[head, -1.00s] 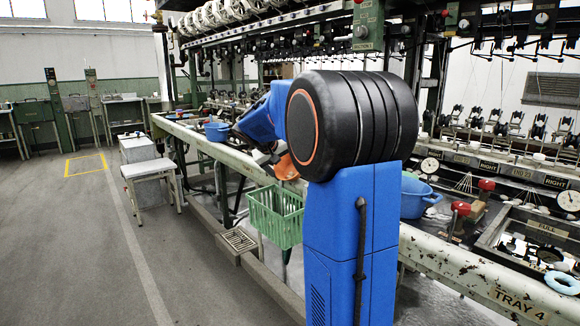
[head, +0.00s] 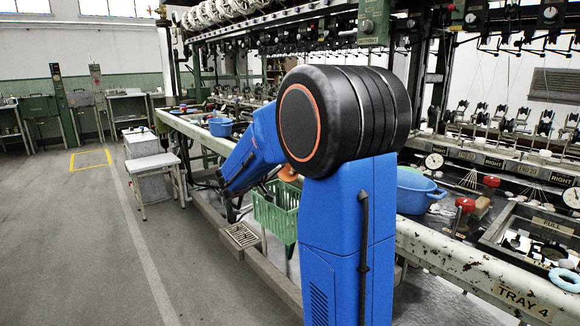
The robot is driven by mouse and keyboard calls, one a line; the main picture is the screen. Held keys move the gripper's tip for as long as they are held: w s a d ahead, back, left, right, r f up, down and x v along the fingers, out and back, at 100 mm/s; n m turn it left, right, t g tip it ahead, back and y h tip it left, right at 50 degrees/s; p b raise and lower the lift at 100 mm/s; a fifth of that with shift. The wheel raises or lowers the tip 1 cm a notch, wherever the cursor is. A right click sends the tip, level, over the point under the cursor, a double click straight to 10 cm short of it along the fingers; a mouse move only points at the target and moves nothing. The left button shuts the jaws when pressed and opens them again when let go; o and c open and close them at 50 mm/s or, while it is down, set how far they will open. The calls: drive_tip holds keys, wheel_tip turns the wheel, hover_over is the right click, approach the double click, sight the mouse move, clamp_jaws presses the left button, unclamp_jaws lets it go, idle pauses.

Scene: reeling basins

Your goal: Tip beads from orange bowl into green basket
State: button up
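The green basket (head: 274,216) hangs or stands beside the front rail of the long bench, with its open top facing up. A small part of the orange bowl (head: 289,173) shows above the basket's rim, beside my blue arm. The rest of the bowl is hidden behind my arm. A dark grey part at the end of my arm lies close to the bowl, above the basket's left side. My gripper's fingers are hidden, so I cannot tell their grip on the bowl. No beads can be made out.
A blue basin (head: 415,191) sits on the bench at right, and another blue basin (head: 220,127) farther left. The left floor is open.

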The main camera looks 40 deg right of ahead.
drive_tip(key=h, duration=0.1)
drive_tip(key=a+h, duration=0.1)
drive_tip(key=h, duration=0.1)
drive_tip(key=a+t+h, duration=0.1)
drive_tip(key=h, duration=0.1)
drive_tip(key=shift+s+a+r, duration=0.2)
drive_tip(key=shift+s+r, duration=0.05)
idle(1.2)
